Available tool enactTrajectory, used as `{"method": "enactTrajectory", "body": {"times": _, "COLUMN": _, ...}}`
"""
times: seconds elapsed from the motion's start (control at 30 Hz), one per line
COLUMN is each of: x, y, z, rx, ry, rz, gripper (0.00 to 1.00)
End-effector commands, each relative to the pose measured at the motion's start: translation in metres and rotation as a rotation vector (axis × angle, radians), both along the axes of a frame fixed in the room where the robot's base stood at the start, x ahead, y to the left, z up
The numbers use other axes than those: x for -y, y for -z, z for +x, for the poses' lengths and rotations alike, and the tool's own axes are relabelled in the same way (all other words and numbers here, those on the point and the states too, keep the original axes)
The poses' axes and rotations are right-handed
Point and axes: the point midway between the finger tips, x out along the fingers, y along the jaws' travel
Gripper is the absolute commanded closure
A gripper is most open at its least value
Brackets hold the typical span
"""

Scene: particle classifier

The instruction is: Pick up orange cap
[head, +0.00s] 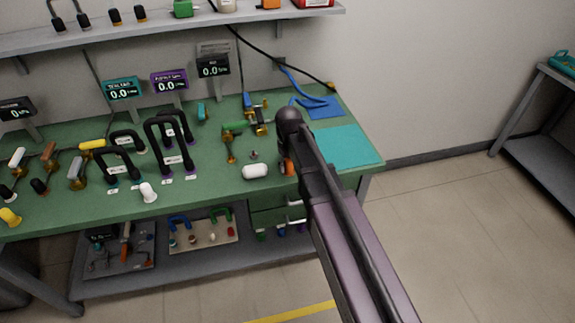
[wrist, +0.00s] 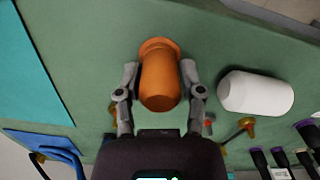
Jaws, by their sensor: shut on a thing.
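The orange cap (wrist: 159,78) is a short cylinder with a wider flange at its far end. In the wrist view it lies between the two fingers of my gripper (wrist: 159,95), which are shut on its sides. In the head view a bit of the orange cap (head: 288,167) shows over the green bench (head: 215,188), and my arm hides most of my gripper. I cannot tell whether the cap touches the bench top.
A white cylinder (wrist: 256,93) lies close to the right of the cap in the wrist view; it also shows in the head view (head: 256,172). A teal mat (head: 343,148) and a blue mat (head: 325,108) lie at the right end. Valves and black handles crowd the left.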

Motion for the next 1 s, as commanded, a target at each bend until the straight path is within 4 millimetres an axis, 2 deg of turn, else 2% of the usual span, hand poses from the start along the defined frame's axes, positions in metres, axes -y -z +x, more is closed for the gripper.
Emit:
{"method": "enactTrajectory", "body": {"times": 0.27, "x": 0.000, "y": -0.008, "z": 0.000, "rx": -0.001, "ry": -0.001, "rz": 0.001, "gripper": 0.90}}
{"method": "enactTrajectory", "body": {"times": 0.67, "x": 0.000, "y": -0.041, "z": 0.000, "rx": 0.000, "ry": -0.001, "rz": 0.000, "gripper": 0.90}}
{"method": "enactTrajectory", "body": {"times": 1.0, "x": 0.031, "y": -0.043, "z": -0.080, "rx": 0.000, "ry": -0.001, "rz": 0.000, "gripper": 0.90}}
